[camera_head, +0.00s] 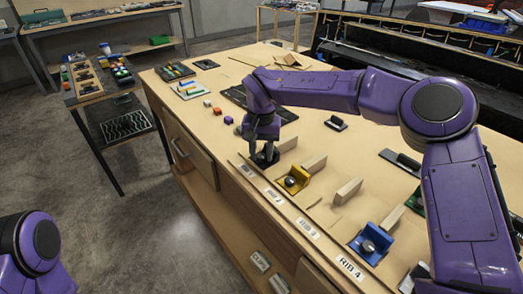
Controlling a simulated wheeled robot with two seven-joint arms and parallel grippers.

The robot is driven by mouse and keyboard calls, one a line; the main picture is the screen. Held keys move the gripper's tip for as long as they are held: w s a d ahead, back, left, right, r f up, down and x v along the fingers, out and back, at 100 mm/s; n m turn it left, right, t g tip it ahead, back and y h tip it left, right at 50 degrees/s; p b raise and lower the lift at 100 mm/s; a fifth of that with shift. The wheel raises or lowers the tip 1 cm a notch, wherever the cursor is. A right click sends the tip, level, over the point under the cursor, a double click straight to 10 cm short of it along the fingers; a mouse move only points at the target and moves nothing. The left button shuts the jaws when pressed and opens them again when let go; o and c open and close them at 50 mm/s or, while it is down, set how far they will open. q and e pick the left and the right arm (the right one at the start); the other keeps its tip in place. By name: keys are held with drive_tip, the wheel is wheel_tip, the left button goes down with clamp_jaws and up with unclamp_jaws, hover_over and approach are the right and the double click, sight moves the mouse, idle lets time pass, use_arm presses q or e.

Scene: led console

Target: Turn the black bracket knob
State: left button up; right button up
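The black bracket (261,160) sits near the front edge of the wooden bench, at the far left end of a row of brackets. My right gripper (267,148) points down right over it, with its fingertips at the bracket. The gripper hides most of the bracket and its knob. I cannot tell whether the fingers are closed on the knob. My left gripper is out of view; only part of my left arm shows at the lower left.
A yellow bracket (295,179) with a silver knob stands just right of the black one. A blue bracket (371,243) is further along, with wooden blocks (348,190) behind. Small colored cubes (216,111) lie to the left. A label strip (307,229) runs along the front edge.

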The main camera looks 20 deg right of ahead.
clamp_jaws()
drive_tip(key=shift+m+p, duration=0.4)
drive_tip(key=shift+m, duration=0.1)
